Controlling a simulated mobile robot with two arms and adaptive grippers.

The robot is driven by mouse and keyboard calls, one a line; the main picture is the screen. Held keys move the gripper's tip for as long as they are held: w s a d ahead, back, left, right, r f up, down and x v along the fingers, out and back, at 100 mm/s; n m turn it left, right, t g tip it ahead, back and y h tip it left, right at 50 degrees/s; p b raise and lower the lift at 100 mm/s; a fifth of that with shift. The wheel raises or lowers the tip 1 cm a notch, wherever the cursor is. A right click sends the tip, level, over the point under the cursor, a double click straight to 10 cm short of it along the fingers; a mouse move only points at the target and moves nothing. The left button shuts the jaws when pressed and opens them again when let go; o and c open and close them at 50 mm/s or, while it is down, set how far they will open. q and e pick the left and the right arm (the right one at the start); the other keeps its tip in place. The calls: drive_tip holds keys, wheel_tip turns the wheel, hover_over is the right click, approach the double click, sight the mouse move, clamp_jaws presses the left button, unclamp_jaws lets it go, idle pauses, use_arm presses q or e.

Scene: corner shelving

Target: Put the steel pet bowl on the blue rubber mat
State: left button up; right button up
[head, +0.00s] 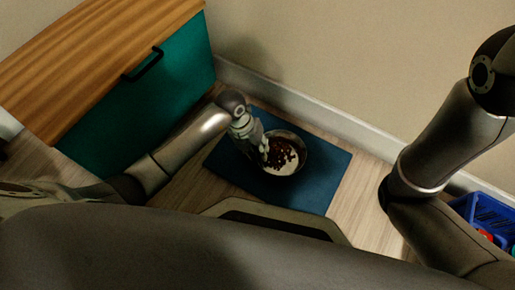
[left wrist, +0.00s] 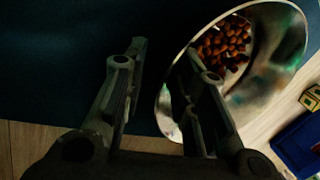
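The steel pet bowl (head: 298,143) rests on the blue rubber mat (head: 322,190) and holds brown kibble. My left gripper (head: 263,149) is at the bowl's left side, over its rim. In the left wrist view the bowl (left wrist: 265,85) is at the right, with the dark mat (left wrist: 60,60) to its left. There my left gripper (left wrist: 165,52) has its fingers apart, one outside the bowl and the other in front of the bowl's wall and opening. A gap shows between fingers and rim. My right arm shows at the right, but its gripper is out of view.
A teal cabinet (head: 140,110) with a wooden top and black handle stands at the left. A wall with a pale baseboard (head: 330,117) runs behind the mat. A blue basket (head: 484,213) with colourful items sits at the right. Bare wood floor lies right of the mat.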

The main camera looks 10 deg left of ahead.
use_arm(q)
drive_tip(key=p+v, duration=0.8)
drive_tip(key=v, duration=0.4)
drive_tip(key=shift+d+r, duration=0.1)
drive_tip(key=shift+r, duration=0.05)
